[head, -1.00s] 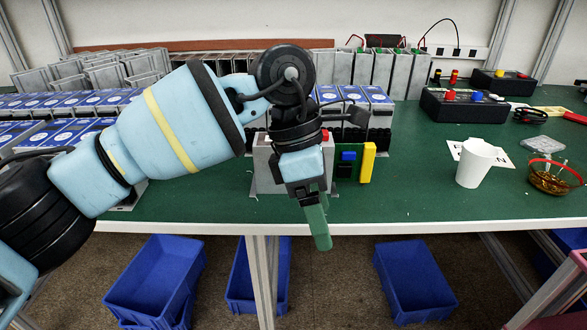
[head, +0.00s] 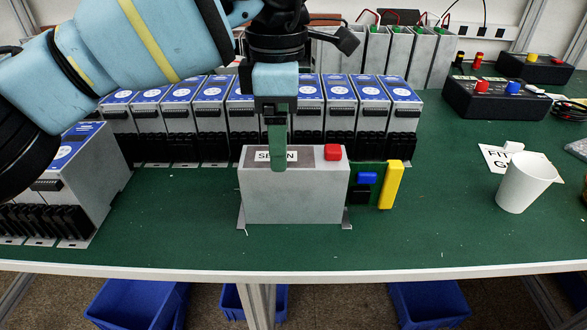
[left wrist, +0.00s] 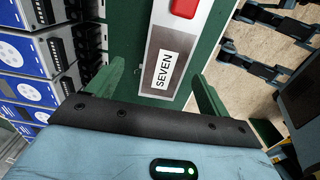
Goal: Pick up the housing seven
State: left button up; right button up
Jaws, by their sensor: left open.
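The housing labelled SEVEN (head: 300,198) is a grey metal box standing upright near the front of the green table. It has a red button on top and flanges at its base. In the head view a finger hides the middle of its label. My left gripper (head: 278,155) is open and points down over the housing's top. In the left wrist view the label of the housing (left wrist: 165,67) shows between the two green fingers of my left gripper (left wrist: 160,85). I cannot tell whether the fingers touch the box. My right gripper is not in view.
A green board (head: 366,184) with blue and yellow parts is at the housing's right side. A row of blue-topped units (head: 340,95) stands behind, with more at left. A white cup (head: 523,183) stands at right. The table front is clear.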

aim_at(280, 174)
pick_arm(q)
jog(key=shift+s, duration=0.35)
jog(key=shift+s+f, duration=0.1)
jog(key=shift+f, duration=1.35)
jog(key=shift+a+f+b, duration=0.1)
jog(key=shift+f+b, duration=0.4)
jog(key=shift+f, duration=1.85)
jog(key=c, duration=1.3)
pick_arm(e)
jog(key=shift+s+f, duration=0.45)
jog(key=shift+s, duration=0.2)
pick_arm(q)
jog(key=shift+r, duration=0.1)
